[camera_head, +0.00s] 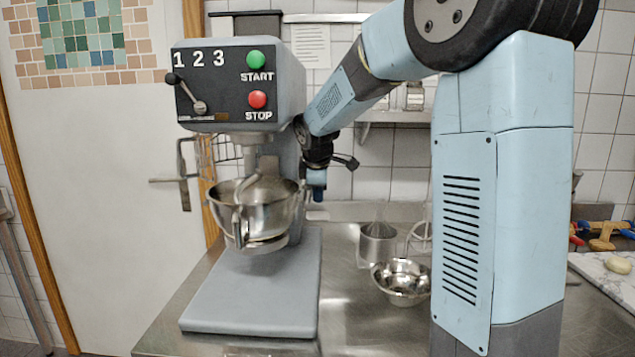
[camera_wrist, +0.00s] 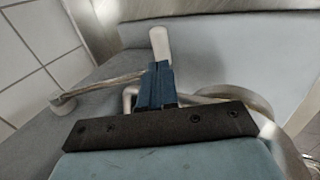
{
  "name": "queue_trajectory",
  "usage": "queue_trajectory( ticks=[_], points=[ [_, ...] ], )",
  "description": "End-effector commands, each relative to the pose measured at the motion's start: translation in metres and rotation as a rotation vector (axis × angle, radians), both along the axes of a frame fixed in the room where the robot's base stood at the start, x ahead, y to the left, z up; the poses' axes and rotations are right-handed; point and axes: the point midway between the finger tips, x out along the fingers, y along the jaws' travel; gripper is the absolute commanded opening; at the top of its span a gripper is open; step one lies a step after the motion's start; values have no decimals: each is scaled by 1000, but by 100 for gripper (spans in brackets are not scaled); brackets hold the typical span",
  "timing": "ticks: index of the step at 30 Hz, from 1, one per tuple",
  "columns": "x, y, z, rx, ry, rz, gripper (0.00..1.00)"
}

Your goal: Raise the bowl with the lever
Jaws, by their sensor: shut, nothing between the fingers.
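A grey stand mixer (camera_head: 232,80) stands on the steel counter. Its steel bowl (camera_head: 270,215) hangs beneath the head, above the grey base plate, with a mixing tool reaching into it. My gripper (camera_head: 318,192) points down just to the right of the mixer's column, right of the bowl. In the wrist view its blue fingers (camera_wrist: 156,82) are closed together and empty. A pale rod (camera_wrist: 159,43) stands just beyond the fingertips, apparently a lever handle; I cannot tell whether they touch. In the head view I cannot make out the lever clearly beside my arm.
A small steel bowl (camera_head: 403,280) and a steel pot (camera_head: 377,243) stand on the counter right of the mixer. The mixer's front panel has a green start button (camera_head: 256,60) and a red stop button (camera_head: 258,99). A tiled wall is behind. The front of the base plate is clear.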

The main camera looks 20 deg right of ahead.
Motion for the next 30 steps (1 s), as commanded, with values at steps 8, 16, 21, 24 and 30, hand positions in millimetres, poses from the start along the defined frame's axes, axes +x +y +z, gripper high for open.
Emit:
queue_trajectory(
  ticks=[8, 16, 21, 24, 30],
  points=[
    [17, -5, -35, 0, 1, 0, 0],
    [22, -7, -46, 0, -1, -1, 0],
    [22, -7, -46, 0, -1, -1, 0],
    [22, -7, -46, 0, -1, 0, 0],
    [29, -9, -62, 0, 4, 0, 0]
  ],
)
